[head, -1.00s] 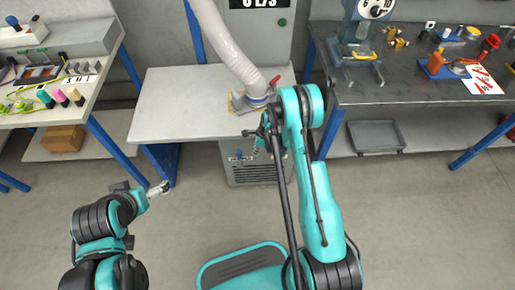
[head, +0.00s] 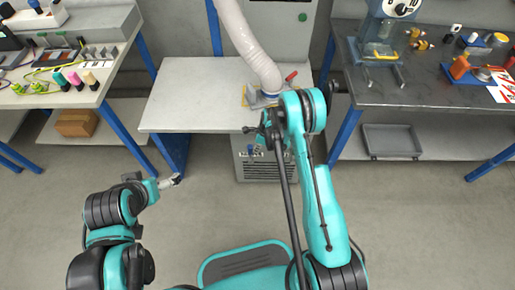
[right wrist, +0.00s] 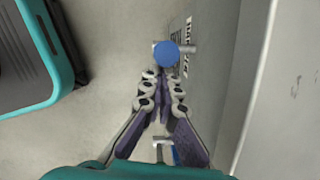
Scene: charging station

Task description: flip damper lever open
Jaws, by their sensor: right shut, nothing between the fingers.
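A red lever (head: 292,75) sticks up beside the foot of the white hose (head: 255,55) on the bench, partly behind my right arm. I take it for the damper lever, but cannot be sure. My right gripper (right wrist: 162,78) is shut and empty. In the right wrist view a round blue knob (right wrist: 167,53) on a metal crosspiece lies just past its fingertips; I cannot tell whether they touch. In the head view my right gripper is mostly hidden behind its own arm, in front of the cabinet under the bench. My left gripper (head: 170,182) hangs over the floor, too small to read.
The light bench (head: 190,95) stands above a grey cabinet (head: 268,170) with a vent grille. A dark workbench (head: 400,95) with tools is on the right, and a tool-laden table (head: 115,75) is on the left. The floor (head: 200,220) before the cabinet is clear.

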